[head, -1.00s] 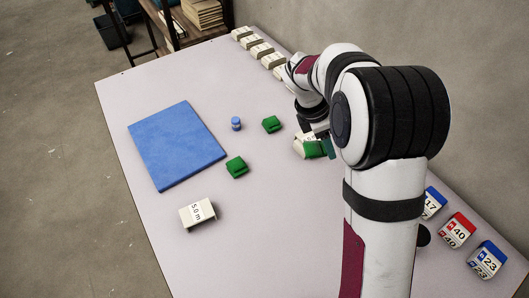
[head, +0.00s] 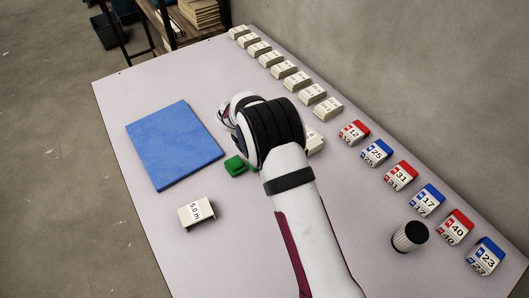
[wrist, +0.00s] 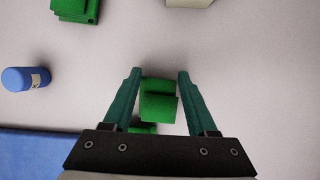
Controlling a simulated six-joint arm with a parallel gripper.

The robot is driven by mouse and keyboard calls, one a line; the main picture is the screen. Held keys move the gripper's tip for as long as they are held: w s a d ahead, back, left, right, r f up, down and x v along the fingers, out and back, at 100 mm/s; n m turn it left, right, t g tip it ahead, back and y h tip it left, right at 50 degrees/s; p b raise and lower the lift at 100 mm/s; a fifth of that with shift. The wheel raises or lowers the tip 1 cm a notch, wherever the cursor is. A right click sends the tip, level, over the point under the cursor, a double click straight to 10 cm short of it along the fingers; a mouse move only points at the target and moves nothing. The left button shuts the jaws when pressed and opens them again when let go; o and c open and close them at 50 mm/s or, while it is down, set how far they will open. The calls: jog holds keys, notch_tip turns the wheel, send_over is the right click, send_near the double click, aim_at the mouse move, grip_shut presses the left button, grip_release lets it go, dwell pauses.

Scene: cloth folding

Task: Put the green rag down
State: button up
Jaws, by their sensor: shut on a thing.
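My gripper (wrist: 158,92) is shut on a folded green rag (wrist: 158,102), which sits between the teal fingers in the wrist view. Another bit of green (wrist: 141,128) shows just below it, partly hidden by my gripper. A second green rag (wrist: 76,8) lies on the table at the top left of the wrist view. In the head view one green rag (head: 236,166) shows right of the blue mat, at the edge of my arm. My arm hides my fingertips and the held rag there. The held rag's height is hard to tell.
The blue mat (head: 175,145) lies at left, with a white "5.0 m" block (head: 196,211) in front. A pale block (head: 315,143) is right of my arm. Rows of pale and numbered blocks (head: 401,176) line the right edge.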

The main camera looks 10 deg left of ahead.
jog(key=o, duration=1.3)
